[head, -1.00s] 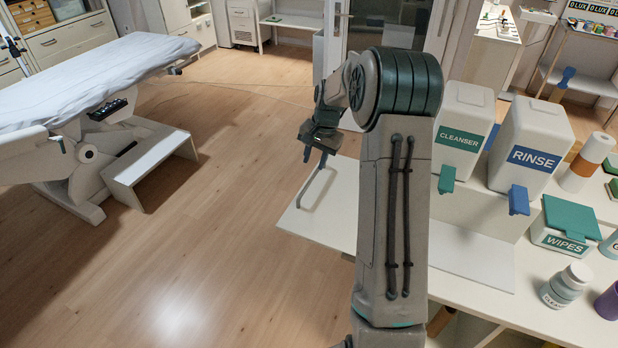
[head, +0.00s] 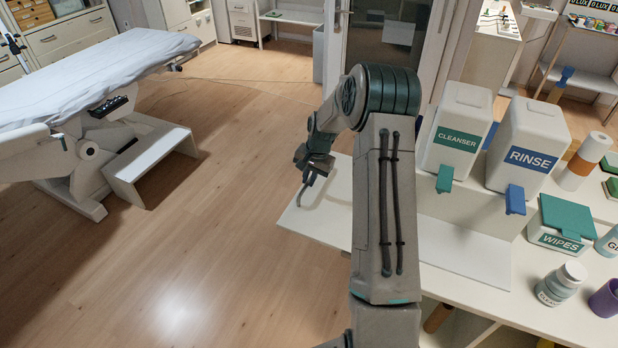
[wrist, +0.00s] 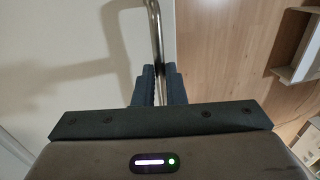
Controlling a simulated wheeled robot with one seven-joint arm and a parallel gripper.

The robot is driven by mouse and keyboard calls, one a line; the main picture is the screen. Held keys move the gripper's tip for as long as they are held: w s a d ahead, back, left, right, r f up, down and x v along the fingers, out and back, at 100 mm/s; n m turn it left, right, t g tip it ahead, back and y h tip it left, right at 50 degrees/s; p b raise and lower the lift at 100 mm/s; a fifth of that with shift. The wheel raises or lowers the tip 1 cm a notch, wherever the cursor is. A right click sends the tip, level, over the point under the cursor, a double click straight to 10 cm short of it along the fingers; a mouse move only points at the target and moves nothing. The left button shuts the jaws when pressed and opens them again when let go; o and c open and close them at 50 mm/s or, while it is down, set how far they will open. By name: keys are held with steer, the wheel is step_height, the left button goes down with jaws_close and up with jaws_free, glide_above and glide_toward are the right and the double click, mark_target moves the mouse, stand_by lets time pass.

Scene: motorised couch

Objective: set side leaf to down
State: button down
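The side leaf (head: 322,226) is the white panel at the left end of the counter in the head view; it looks raised, about level with the top. A grey bar handle (head: 303,194) stands on it near its outer edge. My gripper (head: 309,179) is at this handle, its fingers pointing down and covering the handle's far part. In the wrist view, the two dark fingers (wrist: 159,86) are close together, with the metal handle bar (wrist: 156,35) running between them. The leaf's pale surface (wrist: 75,60) lies left of the bar, with wood floor to the right.
The counter carries a cleanser dispenser (head: 459,130), a rinse dispenser (head: 528,145), a wipes box (head: 562,225) and bottles, all right of my arm. A treatment couch (head: 85,85) with a white step (head: 150,165) stands at left. The floor (head: 200,250) between is clear.

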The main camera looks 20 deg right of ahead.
mark_target(306, 199)
steer(key=f+g+h+b, duration=0.1)
steer(key=f+b, duration=0.1)
steer(key=f, duration=0.1)
steer(key=f+g+h+b, duration=0.1)
steer(key=f+b, duration=0.1)
steer(key=f, duration=0.1)
steer(key=a+f+b, duration=0.1)
steer(key=f+b, duration=0.1)
steer(key=f, duration=0.2)
steer(key=shift+w+g+h, duration=0.3)
steer(key=shift+g+h, duration=0.1)
steer(key=s+d+f+g+h+b, duration=0.3)
steer(key=f+b, duration=0.5)
steer(key=f, duration=0.1)
steer(key=s+d+f+g+h+b, duration=0.35)
steer(key=f+b, duration=0.35)
steer(key=f, duration=0.3)
steer(key=s+d+f+g+h+b, duration=0.3)
steer(key=s+d+b, duration=0.3)
steer(key=s+d, duration=0.1)
steer(key=shift+s+d+f+g+h, duration=0.25)
steer(key=shift+d+f+g+h, duration=0.05)
steer(key=shift+f+g+h, duration=0.1)
steer(key=shift+s+d, duration=0.1)
